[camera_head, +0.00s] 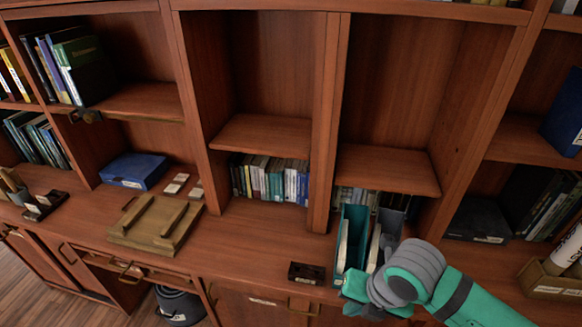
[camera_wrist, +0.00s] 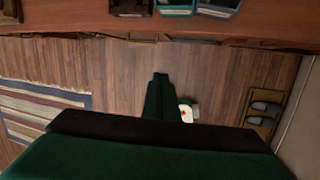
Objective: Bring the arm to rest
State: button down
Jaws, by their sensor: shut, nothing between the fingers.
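My teal and grey arm (camera_head: 415,275) reaches in from the lower right in the head view. It is bent in front of the counter. My gripper (camera_wrist: 160,78) shows dark green in the wrist view, its fingers together with nothing between them. It points out over the wooden floor, in front of the counter edge. In the head view my arm's end is by the counter's front edge, close to a teal file holder (camera_head: 352,238); I cannot tell whether they touch.
The counter (camera_head: 250,235) bears a wooden stand (camera_head: 155,222), a blue box (camera_head: 134,170), a small dark card box (camera_head: 306,273) and a grey file holder (camera_head: 388,228). Bookshelves rise behind. In the wrist view, slippers (camera_wrist: 265,107) and a striped rug (camera_wrist: 40,110) lie on the floor.

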jog(key=w+a+r+m+t+y, duration=0.5)
jog(key=w+a+r+t+y, duration=0.15)
jog(key=a+r, duration=0.55)
jog(key=w+a+r+m+t+y, duration=0.45)
jog(key=w+a+r, duration=0.35)
jog(key=a, duration=0.6)
jog(key=s+d+f+m+t+h, duration=0.3)
jog(key=s+f+m+h, duration=0.4)
jog(key=f+m, duration=0.4)
jog(key=s+d+f+m+t+h, duration=0.35)
jog(key=s+f+m+h, duration=0.25)
jog(key=f+m, duration=0.5)
jog(key=s+d+f+g, duration=0.1)
jog(key=s+d+f, duration=0.1)
jog(key=s, duration=0.6)
jog(key=s+d+f+g, duration=0.1)
jog(key=s+f, duration=0.3)
jog(key=s, duration=0.4)
jog(key=s+d+f+g, duration=0.2)
jog(key=s+f, duration=0.1)
jog(key=s, duration=0.5)
jog(key=shift+s+d+m+g, duration=0.35)
jog(key=shift+s+m, duration=0.05)
jog(key=shift+m, duration=0.05)
